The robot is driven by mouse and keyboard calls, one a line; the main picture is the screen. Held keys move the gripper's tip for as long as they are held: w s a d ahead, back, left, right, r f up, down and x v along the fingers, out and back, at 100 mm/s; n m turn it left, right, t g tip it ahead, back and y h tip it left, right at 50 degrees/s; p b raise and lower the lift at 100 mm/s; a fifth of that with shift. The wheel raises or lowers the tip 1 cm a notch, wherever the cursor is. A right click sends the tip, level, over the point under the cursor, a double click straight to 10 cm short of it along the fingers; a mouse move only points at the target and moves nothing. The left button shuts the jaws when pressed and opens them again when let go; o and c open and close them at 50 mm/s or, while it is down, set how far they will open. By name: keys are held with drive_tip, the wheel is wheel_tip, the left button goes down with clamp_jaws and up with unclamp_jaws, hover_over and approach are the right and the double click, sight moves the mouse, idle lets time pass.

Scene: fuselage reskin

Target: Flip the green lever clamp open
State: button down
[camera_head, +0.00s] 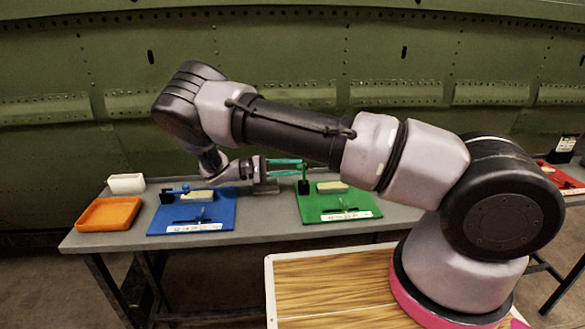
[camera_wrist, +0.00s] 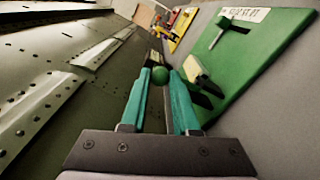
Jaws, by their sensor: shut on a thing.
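The green lever clamp (camera_head: 304,186) stands at the left back part of the green board (camera_head: 345,213), its lever upright. My gripper (camera_head: 300,167) comes in level from the left, with its teal fingers at the top of the lever. In the wrist view, the lever's round green knob (camera_wrist: 158,76) sits between the tips of my gripper (camera_wrist: 160,71), which is shut on it. The rest of the lever is mostly hidden behind the fingers. A pale block (camera_wrist: 196,70) lies on the board beside the right finger.
A blue board (camera_head: 215,222) with a similar blue clamp (camera_head: 174,191) lies to the left. An orange tray (camera_head: 108,214) and a white box (camera_head: 127,183) stand at the table's left end. A red board (camera_head: 560,178) is far right. The green fuselage wall (camera_head: 290,60) rises behind the table.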

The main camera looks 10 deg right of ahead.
drive_tip(key=c, duration=0.7)
unclamp_jaws()
drive_tip(key=shift+o, duration=0.2)
wheel_tip(320, 180, up, 10)
drive_tip(key=s+d+r+m+g+y, duration=0.35)
drive_tip(key=s+d+r+y, duration=0.35)
drive_tip(key=d+r+y, duration=0.5)
drive_tip(key=s+d+r+m+t+y, duration=0.3)
drive_tip(key=s+r+m+t+y, duration=0.2)
drive_tip(key=s+r+t, duration=0.5)
drive_tip(key=s+r+y, duration=0.2)
drive_tip(key=s+r, duration=0.2)
drive_tip(key=s, duration=0.1)
drive_tip(key=shift+s+d+t+y, duration=0.15)
drive_tip(key=shift+s+t+y, duration=0.1)
drive_tip(key=shift+t+y, duration=0.15)
